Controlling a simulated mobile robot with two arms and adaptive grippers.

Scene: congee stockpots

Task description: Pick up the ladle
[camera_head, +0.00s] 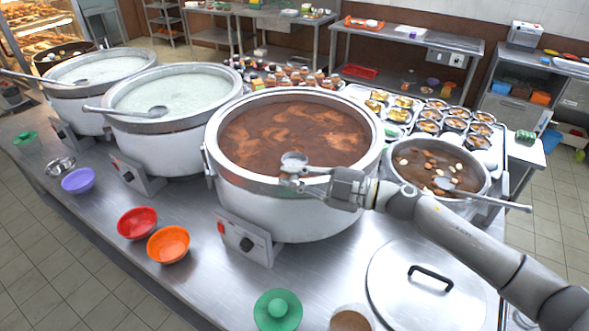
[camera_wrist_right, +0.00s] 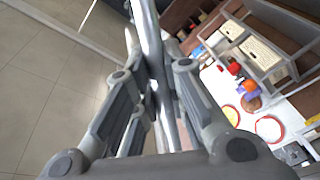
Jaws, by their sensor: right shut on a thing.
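My right gripper (camera_head: 308,182) is at the near rim of the large pot of brown congee (camera_head: 305,125). It is shut on a metal ladle, whose round bowl (camera_head: 294,159) shows just above the fingers, over the brown surface. In the right wrist view, the shiny ladle handle (camera_wrist_right: 147,28) runs between the fingers (camera_wrist_right: 152,85). Most of the handle is hidden by the gripper in the head view. Another ladle (camera_head: 155,112) rests across the middle white congee pot (camera_head: 160,137). My left gripper is not in view.
A smaller pot (camera_head: 437,166) with its own ladle (camera_head: 480,198) stands right of the large pot, near my arm. A lid (camera_head: 425,290), a green lidded bowl (camera_head: 278,310), an orange bowl (camera_head: 168,244) and a red bowl (camera_head: 137,223) lie in front. Trays of toppings (camera_head: 425,115) stand behind.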

